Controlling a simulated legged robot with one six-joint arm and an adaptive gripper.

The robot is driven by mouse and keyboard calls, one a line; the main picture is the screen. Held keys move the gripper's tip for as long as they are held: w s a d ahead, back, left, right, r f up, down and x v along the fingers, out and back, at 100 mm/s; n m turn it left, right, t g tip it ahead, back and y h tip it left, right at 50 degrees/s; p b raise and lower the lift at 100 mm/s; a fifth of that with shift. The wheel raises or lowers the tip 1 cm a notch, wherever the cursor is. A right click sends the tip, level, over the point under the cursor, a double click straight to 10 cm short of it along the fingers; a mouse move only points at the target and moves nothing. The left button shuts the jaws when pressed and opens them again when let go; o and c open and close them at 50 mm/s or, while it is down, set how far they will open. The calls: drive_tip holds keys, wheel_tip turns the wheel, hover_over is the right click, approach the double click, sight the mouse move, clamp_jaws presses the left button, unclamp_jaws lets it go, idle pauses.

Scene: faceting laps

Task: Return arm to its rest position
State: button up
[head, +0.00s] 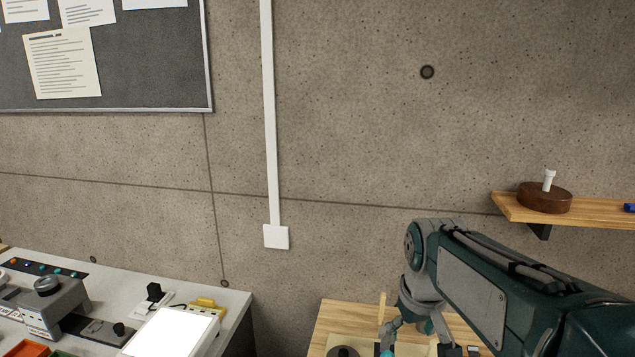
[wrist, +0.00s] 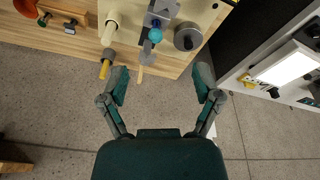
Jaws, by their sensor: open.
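My gripper (wrist: 161,84) is open in the wrist view, its two teal fingers spread wide with nothing between them. In the head view my arm reaches in from the right and bends down over the same wooden table (head: 340,318). The gripper there is mostly hidden by the arm and the frame's bottom edge. Near the fingers in the wrist view are a grey tool with a teal ball (wrist: 155,35) and a cream cylinder with a yellow part (wrist: 109,32).
A grey disc (wrist: 187,37) lies on the table. Left in the head view, a grey bench (head: 232,300) carries a machine (head: 38,300) and a lit white panel (head: 172,335). A wooden shelf (head: 590,210) holding a brown round block (head: 545,198) juts out above my arm.

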drive_tip(key=s+f+m+t, duration=0.1)
drive_tip(key=s+m+t, duration=0.1)
drive_tip(key=s, duration=1.3)
drive_tip(key=shift+s+f+t, duration=0.3)
drive_tip(key=shift+f+t, duration=0.05)
drive_tip(key=shift+t, duration=0.35)
drive_tip(key=shift+c, duration=0.3)
idle(1.7)
